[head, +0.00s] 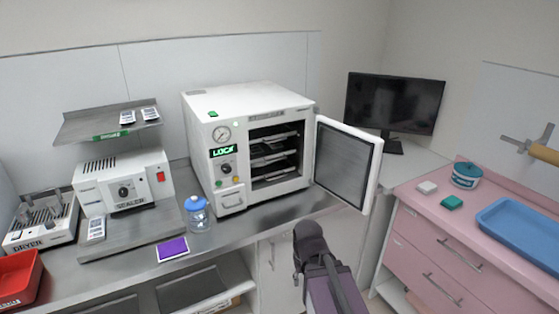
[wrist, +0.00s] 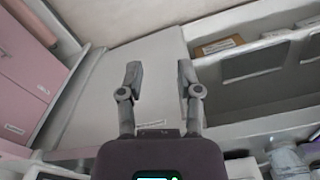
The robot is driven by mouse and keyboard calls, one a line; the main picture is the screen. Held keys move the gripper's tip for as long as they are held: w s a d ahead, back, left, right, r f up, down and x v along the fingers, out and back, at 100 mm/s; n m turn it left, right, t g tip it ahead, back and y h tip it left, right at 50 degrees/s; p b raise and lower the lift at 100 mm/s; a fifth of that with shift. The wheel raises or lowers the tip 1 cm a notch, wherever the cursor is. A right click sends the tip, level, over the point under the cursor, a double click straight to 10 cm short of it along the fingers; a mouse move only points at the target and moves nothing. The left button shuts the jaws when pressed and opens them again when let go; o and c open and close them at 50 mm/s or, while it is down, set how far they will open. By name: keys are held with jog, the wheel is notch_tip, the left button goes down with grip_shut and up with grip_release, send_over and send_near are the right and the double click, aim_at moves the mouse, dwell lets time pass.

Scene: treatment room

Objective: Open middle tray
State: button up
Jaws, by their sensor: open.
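The white autoclave (head: 205,115) stands on the counter with its door (head: 347,160) swung wide open to the right. Inside its dark chamber several trays are stacked; the middle tray (head: 271,160) sits inside, between an upper and a lower one. My gripper (wrist: 160,82) is open and empty in the wrist view, its two fingers apart above a pale cabinet panel. In the head view my arm reaches up from the bottom, in front of the counter, below and right of the chamber; the fingertips cannot be made out there.
A blue-capped bottle (head: 199,215) and a purple pad (head: 172,249) stand near the counter's front edge, left of my arm. The sealer (head: 125,187) is farther left. The pink drawer cabinet (head: 437,255), with a blue tray (head: 520,230) on top, is at right. The open door projects over the counter edge.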

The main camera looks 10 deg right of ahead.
jog(key=w+a+r+m+t+y+p, duration=0.1)
jog(key=w+a+r+m+t+y, duration=0.2)
jog(key=w, duration=0.7)
jog(key=w+a+r+m+t+y+p, duration=0.15)
jog(key=w+r+t, duration=0.25)
jog(key=w, duration=0.5)
jog(key=w+d+r+m+t, duration=0.7)
jog(key=w+r+m, duration=0.3)
jog(key=w, duration=0.3)
jog(key=shift+w+d+r+t, duration=0.4)
jog(key=shift+d, duration=0.4)
jog(key=shift+w, duration=0.15)
jog(key=b+x, duration=0.1)
jog(key=x, duration=0.5)
jog(key=b+x, duration=0.1)
jog(key=x, duration=0.6)
jog(key=shift+w+a, duration=0.25)
jog(key=shift+a, duration=0.05)
grip_shut()
